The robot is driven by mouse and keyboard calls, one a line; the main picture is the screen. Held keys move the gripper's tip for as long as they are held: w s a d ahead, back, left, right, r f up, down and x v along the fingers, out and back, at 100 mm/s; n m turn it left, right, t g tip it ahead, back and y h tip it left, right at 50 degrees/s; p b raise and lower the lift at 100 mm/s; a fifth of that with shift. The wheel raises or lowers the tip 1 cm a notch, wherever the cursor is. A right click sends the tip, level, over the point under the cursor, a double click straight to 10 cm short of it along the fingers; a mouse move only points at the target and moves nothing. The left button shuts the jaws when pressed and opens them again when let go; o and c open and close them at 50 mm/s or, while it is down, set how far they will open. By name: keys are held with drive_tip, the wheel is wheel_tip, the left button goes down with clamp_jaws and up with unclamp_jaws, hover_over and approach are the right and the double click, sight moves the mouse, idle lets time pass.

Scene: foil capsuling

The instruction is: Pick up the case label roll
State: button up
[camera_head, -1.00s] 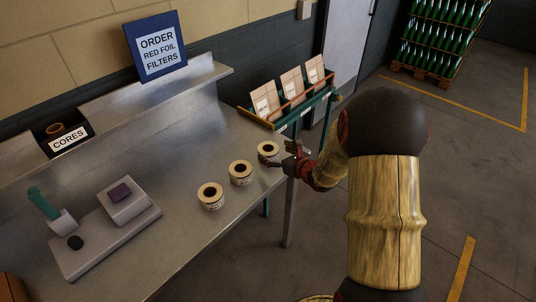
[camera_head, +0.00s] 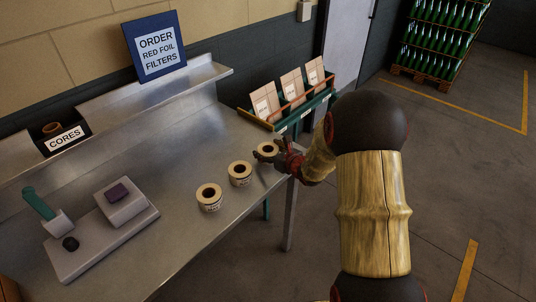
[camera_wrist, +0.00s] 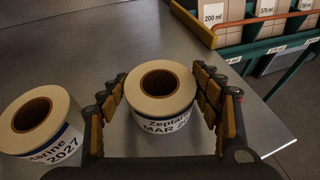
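Three white label rolls with brown cores stand in a row on the steel bench. In the head view they are the near roll (camera_head: 209,198), the middle roll (camera_head: 240,174) and the far roll (camera_head: 267,149). My gripper (camera_head: 276,155) is at the far roll. In the wrist view this roll (camera_wrist: 161,95), its label partly reading "MAR 20", stands upright between the fingers of my open gripper (camera_wrist: 161,84). The fingers flank it closely; I cannot tell whether they touch. Another roll (camera_wrist: 38,122), reading "2027", stands left of the gripper.
A green rack with cartons (camera_head: 291,95) stands beyond the bench's far end. A grey device with a teal lever (camera_head: 103,228) sits at the bench's left. A "CORES" bin (camera_head: 62,138) is on the back ledge. The bench (camera_head: 165,165) between is clear.

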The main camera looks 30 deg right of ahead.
drive_tip(key=c, duration=0.9)
